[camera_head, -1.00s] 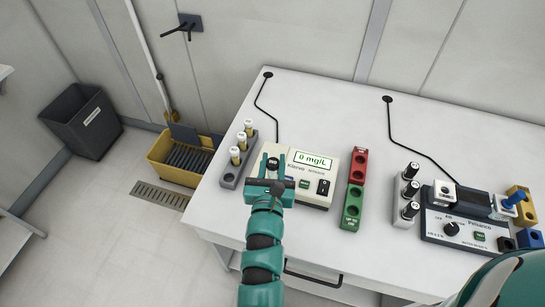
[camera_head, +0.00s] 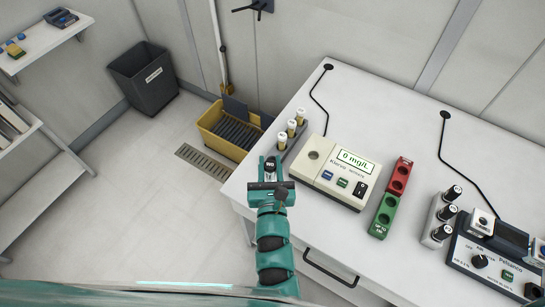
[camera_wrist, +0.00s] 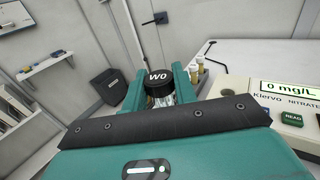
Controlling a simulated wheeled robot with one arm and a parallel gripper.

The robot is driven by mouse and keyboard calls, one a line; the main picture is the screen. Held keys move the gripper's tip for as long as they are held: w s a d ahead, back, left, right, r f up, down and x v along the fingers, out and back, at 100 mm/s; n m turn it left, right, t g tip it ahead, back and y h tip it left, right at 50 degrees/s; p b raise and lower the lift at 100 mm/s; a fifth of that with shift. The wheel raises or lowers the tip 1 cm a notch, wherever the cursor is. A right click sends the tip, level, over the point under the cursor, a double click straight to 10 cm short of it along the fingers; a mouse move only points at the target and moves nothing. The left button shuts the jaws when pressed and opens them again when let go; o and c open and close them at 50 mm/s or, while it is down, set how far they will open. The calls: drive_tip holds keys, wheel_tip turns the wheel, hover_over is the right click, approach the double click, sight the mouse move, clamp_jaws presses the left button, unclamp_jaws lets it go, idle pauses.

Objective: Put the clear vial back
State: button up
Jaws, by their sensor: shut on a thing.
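My gripper (camera_head: 270,167) is shut on the clear vial, whose black cap (camera_wrist: 158,76) marked W0 shows between the fingers in the wrist view. A little of the clear glass (camera_wrist: 160,98) shows under the cap. In the head view the same dark cap (camera_head: 269,162) is between the fingertips, at the table's left edge. A grey rack (camera_head: 283,151) with several white-capped yellow vials (camera_head: 291,128) stands just beyond and to the right of my gripper. The near end of the rack is partly hidden by my gripper. The meter (camera_head: 335,170) reads 0 mg/L and its round well (camera_head: 314,155) looks empty.
Farther right are a rack of black-capped vials (camera_head: 445,214) and a second device (camera_head: 495,255). A yellow bucket (camera_head: 228,130) stands on the floor beyond the table's left edge.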

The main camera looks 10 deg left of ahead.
drive_tip(key=shift+w+a+f+b, duration=0.45)
drive_tip(key=shift+w+f+b, duration=0.65)
drive_tip(key=shift+w+f, duration=1.1)
drive_tip(key=shift+w+a+f+b, duration=0.5)
drive_tip(key=shift+w+f+b, duration=0.55)
drive_tip(key=shift+w+f, duration=1.15)
drive_tip(key=shift+w+a+f+b, duration=0.45)
drive_tip(key=shift+w+f+b, duration=0.65)
drive_tip(key=shift+w+f, duration=1.1)
drive_tip(key=o, duration=1)
drive_tip(key=shift+r, duration=0.1)
drive_tip(key=shift+o, duration=0.2)
drive_tip(key=shift+r, duration=0.2)
drive_tip(key=v, duration=1.2)
drive_tip(key=shift+p, duration=0.3)
